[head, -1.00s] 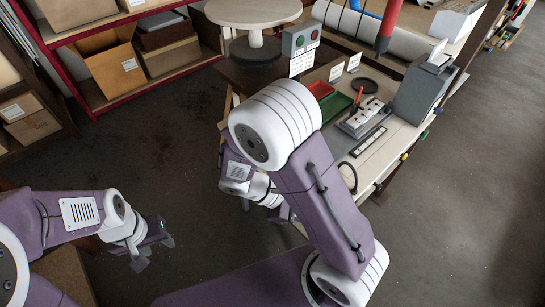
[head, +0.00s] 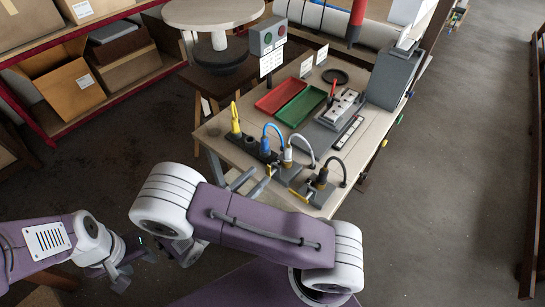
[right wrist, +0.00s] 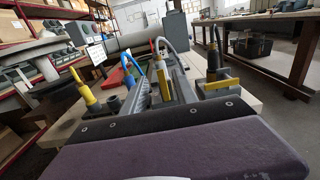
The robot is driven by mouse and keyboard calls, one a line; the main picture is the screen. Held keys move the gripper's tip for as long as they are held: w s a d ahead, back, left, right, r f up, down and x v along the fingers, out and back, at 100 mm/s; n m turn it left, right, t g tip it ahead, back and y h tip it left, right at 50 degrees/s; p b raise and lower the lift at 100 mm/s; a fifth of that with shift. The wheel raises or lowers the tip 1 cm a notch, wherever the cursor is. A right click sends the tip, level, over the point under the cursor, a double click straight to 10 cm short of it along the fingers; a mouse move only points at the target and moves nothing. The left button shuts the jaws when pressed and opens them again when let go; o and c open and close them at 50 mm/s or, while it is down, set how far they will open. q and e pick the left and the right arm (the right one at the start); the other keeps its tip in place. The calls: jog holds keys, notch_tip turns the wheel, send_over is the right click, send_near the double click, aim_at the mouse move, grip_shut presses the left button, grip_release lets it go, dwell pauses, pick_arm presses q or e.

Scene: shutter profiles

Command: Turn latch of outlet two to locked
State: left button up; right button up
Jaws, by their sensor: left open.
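In the head view, a dark socket block (head: 250,146) with a yellow plug (head: 235,120) and a blue plug (head: 265,142) stands at the table's near edge. Beside it are a grey-white plug (head: 288,157) and a black plug (head: 321,178) on grey bases. The right wrist view shows a yellow bar (right wrist: 219,84) by the black plug (right wrist: 213,58). My left gripper (head: 132,272) is open and empty, away from the table.

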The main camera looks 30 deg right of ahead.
aim_at(275, 168)
jog(key=shift+w+a, duration=0.1)
jog(key=shift+a, duration=0.05)
jog(key=shift+d+r, duration=0.1)
jog(key=shift+d, duration=0.15)
jog(key=x, duration=0.8)
jog(key=shift+w+d+p, duration=0.1)
jog(key=shift+d+p, duration=0.2)
jog(key=shift+d, duration=0.05)
grip_shut()
